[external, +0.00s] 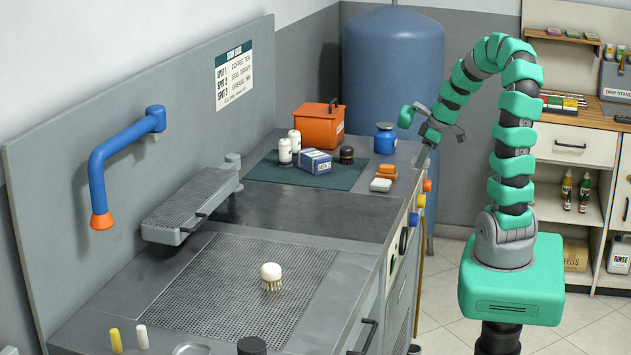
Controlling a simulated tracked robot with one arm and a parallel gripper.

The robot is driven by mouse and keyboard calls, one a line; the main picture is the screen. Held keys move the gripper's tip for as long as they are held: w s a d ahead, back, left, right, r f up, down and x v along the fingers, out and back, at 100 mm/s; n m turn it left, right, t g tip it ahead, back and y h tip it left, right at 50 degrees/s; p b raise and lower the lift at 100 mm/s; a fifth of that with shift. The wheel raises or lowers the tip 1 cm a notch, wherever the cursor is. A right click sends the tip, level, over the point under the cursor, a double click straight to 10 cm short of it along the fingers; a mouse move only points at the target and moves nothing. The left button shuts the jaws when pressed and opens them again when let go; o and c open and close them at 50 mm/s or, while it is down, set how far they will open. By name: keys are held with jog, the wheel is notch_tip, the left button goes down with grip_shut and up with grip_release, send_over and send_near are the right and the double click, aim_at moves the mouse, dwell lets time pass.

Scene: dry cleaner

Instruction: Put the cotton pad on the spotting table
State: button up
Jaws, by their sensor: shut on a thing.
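My gripper (424,152) is at the right edge of the grey spotting table (310,212), level with its back part. Below my green wrist a slim grey piece points down. I cannot tell whether it is my fingers or a held tool, and the thing in my jaws is too small to make out. A small white pad-like block (380,185) lies on the table to the left of my gripper, in front of small orange blocks (387,171). I cannot tell if it is the cotton pad.
A white-topped brush (271,276) stands on the perforated panel (215,290). White bottles (285,151), a blue box (315,161) and a dark jar (346,155) are on a green mat (262,173). An orange box (318,125) and a blue jar (385,138) stand behind. A blue pipe arm (115,155) overhangs the left.

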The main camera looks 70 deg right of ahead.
jog(key=w+d, duration=0.3)
jog(key=w+d+f, duration=0.1)
jog(key=w+d, duration=0.6)
jog(key=d, duration=0.1)
jog(key=shift+w+f, duration=0.2)
jog(key=shift+f, duration=0.05)
jog(key=shift+w+f, duration=0.1)
jog(key=shift+f, duration=1.65)
jog(key=shift+f, duration=0.15)
jog(key=o, duration=0.9)
jog(key=v, duration=1.2)
